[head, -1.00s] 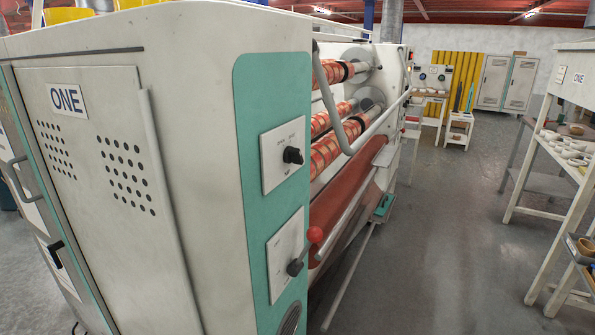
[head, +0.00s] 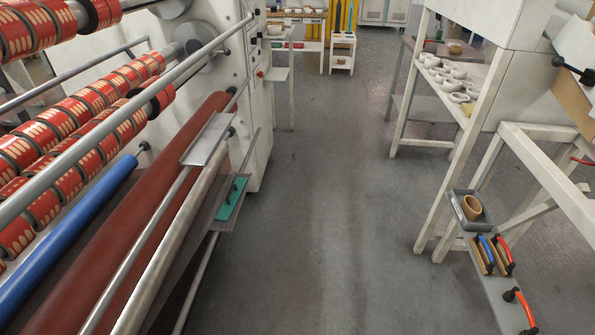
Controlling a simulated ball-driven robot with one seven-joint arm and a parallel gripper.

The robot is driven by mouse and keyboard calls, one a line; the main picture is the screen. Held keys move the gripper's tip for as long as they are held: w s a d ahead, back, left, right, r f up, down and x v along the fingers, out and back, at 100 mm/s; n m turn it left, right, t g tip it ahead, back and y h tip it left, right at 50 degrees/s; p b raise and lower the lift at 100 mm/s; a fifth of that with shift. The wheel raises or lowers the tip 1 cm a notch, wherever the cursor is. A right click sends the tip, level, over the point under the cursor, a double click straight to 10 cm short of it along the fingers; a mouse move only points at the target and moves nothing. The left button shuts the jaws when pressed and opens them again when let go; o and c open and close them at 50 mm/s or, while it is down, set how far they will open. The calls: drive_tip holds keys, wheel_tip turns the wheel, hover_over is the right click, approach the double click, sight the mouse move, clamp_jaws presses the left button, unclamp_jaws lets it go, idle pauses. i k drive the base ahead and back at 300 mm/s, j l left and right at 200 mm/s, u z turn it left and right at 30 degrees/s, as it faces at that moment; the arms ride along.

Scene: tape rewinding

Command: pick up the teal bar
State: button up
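A flat teal bar (head: 231,199) with a dark handle-like piece on top lies on a small grey shelf (head: 229,225) at the front of the rewinding machine, left of the picture's middle. Its length runs away from me, slightly slanted. Nothing covers it in the head view, though it is small at this distance. My gripper is not in view, so where it is relative to the bar cannot be told.
The rewinding machine (head: 255,140), with red tape rolls (head: 60,118), long rollers and a metal rail (head: 125,118), fills the left. A white bench (head: 452,125) and a low grey shelf with tools (head: 498,296) stand right. The grey floor (head: 315,200) between is clear.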

sight(224, 214)
drive_tip(key=i+l, duration=0.1)
drive_tip(key=i, duration=1.65)
drive_tip(key=i+u, duration=0.2)
drive_tip(key=i, duration=0.2)
drive_tip(key=i+l+u, duration=0.2)
drive_tip(key=i, duration=0.25)
drive_tip(key=i+l+u, duration=0.25)
drive_tip(key=i, duration=0.15)
drive_tip(key=i+l+u, duration=0.2)
drive_tip(key=i, duration=0.2)
